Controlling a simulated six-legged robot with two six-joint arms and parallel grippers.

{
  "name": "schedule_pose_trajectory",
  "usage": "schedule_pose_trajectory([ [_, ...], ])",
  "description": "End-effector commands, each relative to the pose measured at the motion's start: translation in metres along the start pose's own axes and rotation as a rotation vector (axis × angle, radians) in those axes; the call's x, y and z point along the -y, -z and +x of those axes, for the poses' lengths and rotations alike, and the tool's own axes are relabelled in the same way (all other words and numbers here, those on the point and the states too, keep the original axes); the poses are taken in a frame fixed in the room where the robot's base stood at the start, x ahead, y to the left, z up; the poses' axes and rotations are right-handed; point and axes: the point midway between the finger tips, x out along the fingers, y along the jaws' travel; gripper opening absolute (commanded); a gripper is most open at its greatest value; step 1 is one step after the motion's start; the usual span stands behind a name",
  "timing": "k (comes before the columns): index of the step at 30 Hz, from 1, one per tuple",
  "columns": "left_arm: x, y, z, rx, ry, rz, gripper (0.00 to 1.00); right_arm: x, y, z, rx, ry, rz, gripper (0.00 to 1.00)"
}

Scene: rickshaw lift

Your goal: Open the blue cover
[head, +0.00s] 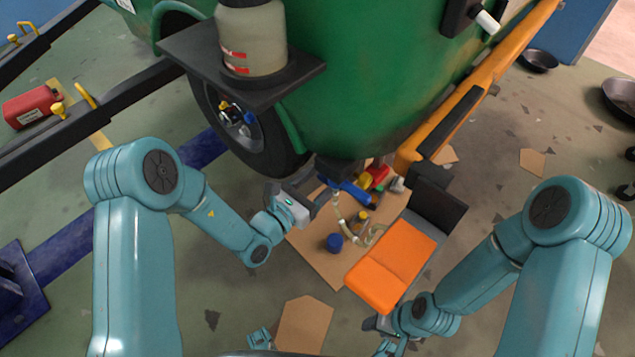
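A small blue cap (250,117) sits beside a yellow one (224,106) at the hub of the black wheel (275,150) under the green body. A round blue piece (335,242) also lies on the cardboard sheet. I cannot tell which of the two is the blue cover. My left gripper (312,205) is right of and below the wheel, above the cardboard's upper left edge. It appears to touch neither blue piece, and its finger gap is unclear. My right gripper (384,346) is low, near the bottom edge and below the orange pad, partly cut off.
A grey-green canister (251,40) stands on a black shelf (190,55) above the wheel. A red can (30,107) is at far left. Dark pans (538,60) lie at upper right.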

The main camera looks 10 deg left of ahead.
Motion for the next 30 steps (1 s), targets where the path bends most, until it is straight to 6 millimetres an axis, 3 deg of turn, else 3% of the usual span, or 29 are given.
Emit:
schedule_pose_trajectory([
  [6,0.0,0.0,0.0,0.0,0.0,0.0,0.63,0.0,0.0,0.0,0.0,0.0,0.0,0.43],
  [12,0.0,0.0,0.0,0.0,0.0,0.001,0.0,0.0,0.0,0.0,0.0,0.0,0.0,0.43],
  [20,0.0,0.004,-0.001,0.019,0.0,0.0,0.0,-0.002,0.0,0.006,0.0,0.0,0.0,0.43],
  [30,0.0,0.021,-0.011,0.207,0.001,0.001,0.0,-0.016,0.001,0.045,0.0,0.0,0.0,0.43],
])
